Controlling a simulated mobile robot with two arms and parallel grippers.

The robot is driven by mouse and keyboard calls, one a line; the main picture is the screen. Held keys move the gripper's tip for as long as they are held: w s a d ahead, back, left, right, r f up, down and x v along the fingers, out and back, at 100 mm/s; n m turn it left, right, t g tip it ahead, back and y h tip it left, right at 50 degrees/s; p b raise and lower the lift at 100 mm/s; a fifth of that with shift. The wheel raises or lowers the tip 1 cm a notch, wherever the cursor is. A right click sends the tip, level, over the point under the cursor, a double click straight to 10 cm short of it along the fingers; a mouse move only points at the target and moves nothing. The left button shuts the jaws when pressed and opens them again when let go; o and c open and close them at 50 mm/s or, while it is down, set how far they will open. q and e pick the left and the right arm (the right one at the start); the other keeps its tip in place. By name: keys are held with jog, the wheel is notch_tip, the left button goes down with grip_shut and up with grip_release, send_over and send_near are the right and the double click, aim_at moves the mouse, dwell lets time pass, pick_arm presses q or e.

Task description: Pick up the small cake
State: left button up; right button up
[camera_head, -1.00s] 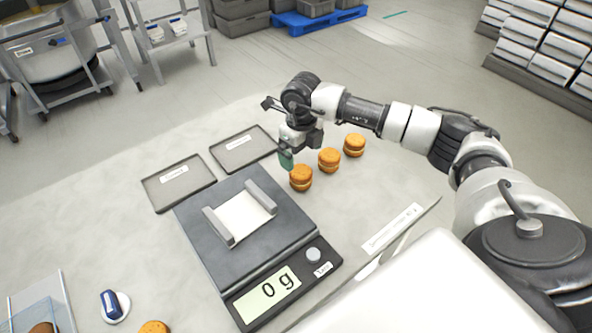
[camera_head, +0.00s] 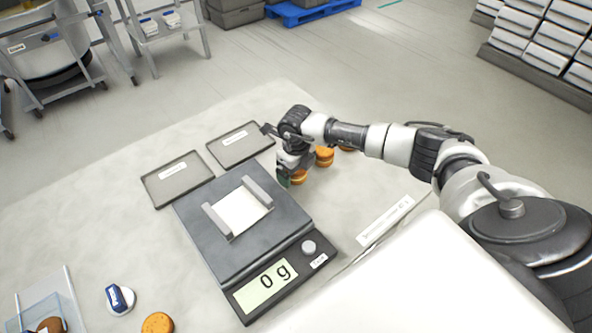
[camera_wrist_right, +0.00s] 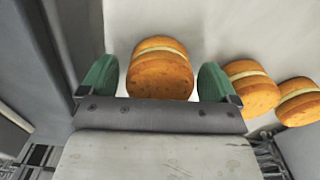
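Three round orange filled cakes stand in a row right of the scale. The nearest cake (camera_head: 299,178) is partly hidden by my right gripper (camera_head: 289,179). In the right wrist view this cake (camera_wrist_right: 160,73) sits between the two green fingertips of my right gripper (camera_wrist_right: 158,82). A narrow gap shows on each side, so the gripper looks open around it. The middle cake (camera_head: 324,157) and the far cake (camera_head: 346,149) are behind the gripper and also show at the right in the wrist view (camera_wrist_right: 250,87) (camera_wrist_right: 299,101). My left gripper is not in view.
A scale (camera_head: 237,232) reading 0 g stands close left of the gripper. Two dark trays (camera_head: 186,187) (camera_head: 226,158) lie behind it. Another cake (camera_head: 157,323), a blue-and-white object (camera_head: 119,299) and a clear box (camera_head: 40,309) are at front left.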

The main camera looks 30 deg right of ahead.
jog(key=c, duration=0.6)
jog(key=shift+r, duration=0.1)
